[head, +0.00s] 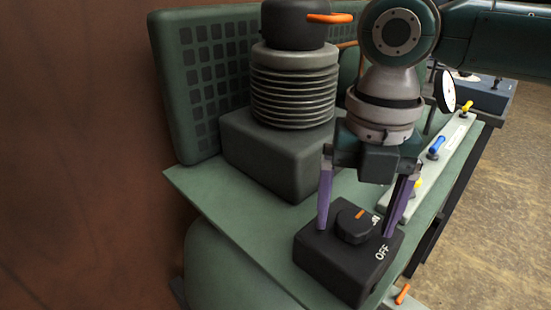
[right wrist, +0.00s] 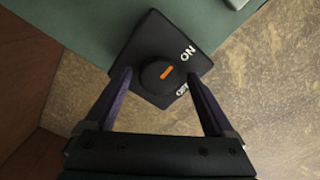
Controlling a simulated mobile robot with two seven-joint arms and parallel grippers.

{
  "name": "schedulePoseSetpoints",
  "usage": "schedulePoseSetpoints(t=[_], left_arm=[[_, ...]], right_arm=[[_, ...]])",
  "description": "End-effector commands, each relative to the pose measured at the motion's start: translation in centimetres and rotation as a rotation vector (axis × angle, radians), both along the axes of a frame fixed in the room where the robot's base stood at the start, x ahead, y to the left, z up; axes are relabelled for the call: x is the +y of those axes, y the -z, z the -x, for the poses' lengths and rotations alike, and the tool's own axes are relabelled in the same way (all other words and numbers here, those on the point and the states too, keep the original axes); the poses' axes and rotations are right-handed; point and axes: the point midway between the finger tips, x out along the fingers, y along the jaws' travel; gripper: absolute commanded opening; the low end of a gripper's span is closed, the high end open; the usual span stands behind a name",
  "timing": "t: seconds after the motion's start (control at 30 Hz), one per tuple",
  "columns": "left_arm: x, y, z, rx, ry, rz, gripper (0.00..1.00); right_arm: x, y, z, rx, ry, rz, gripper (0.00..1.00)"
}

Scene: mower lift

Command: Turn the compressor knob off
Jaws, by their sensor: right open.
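The compressor knob (head: 352,228) is a round black dial with an orange mark, on top of a black box (head: 338,268). White ON and OFF labels are on the box. In the right wrist view the knob (right wrist: 154,82) has its orange mark angled towards the ON label. My right gripper (head: 355,231) is open and points down at the box. Its two purple fingers stand on either side of the knob, with gaps between them and it. Whether the fingertips touch the box is unclear. My left gripper is not in view.
The box sits at the near corner of a green deck (head: 245,235). A ribbed grey cylinder (head: 293,85) on a grey block and a green grille panel (head: 215,60) stand behind. A rail (head: 450,145) with coloured levers is at right. A brown wall is at left.

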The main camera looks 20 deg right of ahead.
Motion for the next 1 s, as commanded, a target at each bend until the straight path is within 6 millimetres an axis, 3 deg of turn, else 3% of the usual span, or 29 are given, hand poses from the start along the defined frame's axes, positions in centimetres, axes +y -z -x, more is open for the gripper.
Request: schedulePoseSetpoints(t=[0.17,0.9,1.0], left_arm=[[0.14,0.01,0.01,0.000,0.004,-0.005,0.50],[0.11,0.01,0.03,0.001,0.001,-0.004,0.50],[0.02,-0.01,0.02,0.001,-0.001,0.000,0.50]], right_arm=[[0.01,0.00,0.00,0.000,0.000,0.000,0.89],[-0.01,-0.06,0.00,0.001,0.001,0.001,0.07],[-0.01,-0.07,0.00,0.001,0.001,0.001,0.04]])
